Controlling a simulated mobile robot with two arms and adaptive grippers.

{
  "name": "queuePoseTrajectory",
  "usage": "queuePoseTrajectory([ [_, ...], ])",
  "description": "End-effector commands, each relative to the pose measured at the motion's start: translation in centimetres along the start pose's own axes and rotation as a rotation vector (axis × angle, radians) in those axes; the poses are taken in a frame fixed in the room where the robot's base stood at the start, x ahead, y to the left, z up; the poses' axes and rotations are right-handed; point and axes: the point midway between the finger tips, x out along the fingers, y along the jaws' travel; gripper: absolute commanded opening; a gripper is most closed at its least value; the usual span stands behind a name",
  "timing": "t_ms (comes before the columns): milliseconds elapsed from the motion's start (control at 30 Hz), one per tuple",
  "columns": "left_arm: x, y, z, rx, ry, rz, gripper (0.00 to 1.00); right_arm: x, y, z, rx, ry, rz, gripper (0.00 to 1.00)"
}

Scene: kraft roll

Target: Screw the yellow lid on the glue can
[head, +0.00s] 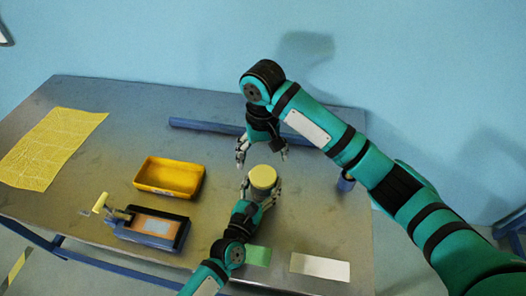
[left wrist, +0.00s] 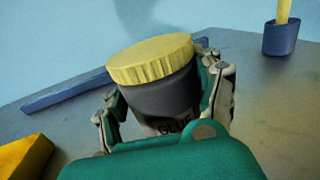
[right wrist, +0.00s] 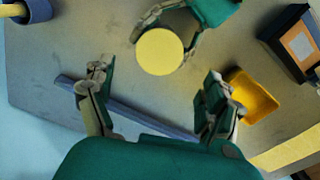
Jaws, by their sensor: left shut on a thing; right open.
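The glue can (left wrist: 160,103) is dark grey with a "GLUE" label, and it stands upright in my left gripper (left wrist: 165,100). The yellow lid (left wrist: 150,60) with a ribbed edge sits on top of the can; how tightly it is screwed cannot be told. The lid also shows in the head view (head: 262,177) and the right wrist view (right wrist: 159,51). My left gripper (head: 262,190) is shut around the can's body, below the lid. My right gripper (head: 263,158) is open and empty, behind the can and apart from the lid; its spread fingers show in the right wrist view (right wrist: 150,105).
A yellow tray (head: 168,190) and a dark box device with a yellow handle (head: 152,226) stand left of the can. A blue bar (head: 205,127) lies behind. A yellow patterned sheet (head: 45,150), green card (head: 257,256), white card (head: 320,267) and blue cup (head: 345,183) are on the table.

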Motion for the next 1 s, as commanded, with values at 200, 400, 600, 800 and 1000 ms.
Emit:
queuePoseTrajectory([
  [200, 0.00, -0.03, -0.03, 0.000, 0.001, -0.001, 0.00, -0.56, 0.04, 0.03, -0.528, -0.003, 0.002, 0.87],
  [400, 0.00, -0.03, -0.03, 0.000, 0.001, -0.001, 0.00, -0.93, 0.10, 0.11, -0.949, -0.009, 0.000, 0.87],
  [600, 0.00, -0.03, -0.02, 0.000, 0.001, -0.001, 0.00, -1.10, 0.13, 0.21, -1.197, -0.014, -0.004, 0.87],
  [800, 0.00, -0.03, -0.02, 0.000, 0.001, -0.001, 0.00, -1.14, 0.13, 0.25, -1.264, -0.016, -0.006, 0.87],
  [1000, 0.00, -0.04, -0.02, 0.000, 0.001, -0.001, 0.00, -1.14, 0.13, 0.25, -1.263, -0.016, -0.006, 0.87],
])
